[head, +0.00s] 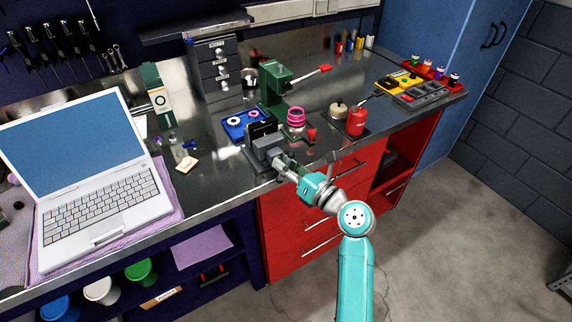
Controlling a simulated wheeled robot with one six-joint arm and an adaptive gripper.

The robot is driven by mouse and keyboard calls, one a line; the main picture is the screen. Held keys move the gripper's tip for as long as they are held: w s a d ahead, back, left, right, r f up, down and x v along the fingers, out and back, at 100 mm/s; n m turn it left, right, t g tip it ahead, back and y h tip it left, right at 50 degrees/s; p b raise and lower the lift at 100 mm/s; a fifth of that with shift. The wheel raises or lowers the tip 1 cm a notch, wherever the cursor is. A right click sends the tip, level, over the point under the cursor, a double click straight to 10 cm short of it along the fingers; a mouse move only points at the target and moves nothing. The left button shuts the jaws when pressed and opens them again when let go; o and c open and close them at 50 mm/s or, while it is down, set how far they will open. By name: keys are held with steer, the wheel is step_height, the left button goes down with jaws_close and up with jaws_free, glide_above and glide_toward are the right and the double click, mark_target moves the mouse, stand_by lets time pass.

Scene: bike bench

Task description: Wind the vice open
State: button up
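The vice (264,141) is a dark grey block with raised jaws, at the front edge of the metal bench in the middle of the head view. My gripper (284,164) is at the vice's front side, at the bench edge, reaching in from the lower right. Its fingers are small here and overlap the front of the vice. I cannot tell whether they touch it or are shut on anything. The vice's handle is not clearly visible; the gripper may cover it. The gap between the jaws is too small to judge.
A blue tray (236,124) is just behind the vice. A green press (273,84) with a red lever stands behind it, and a pink-topped jar (296,119) to the right. A red can (357,121) is farther right. An open laptop (95,190) fills the left.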

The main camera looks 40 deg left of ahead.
jaws_close()
steer(key=shift+n, duration=0.3)
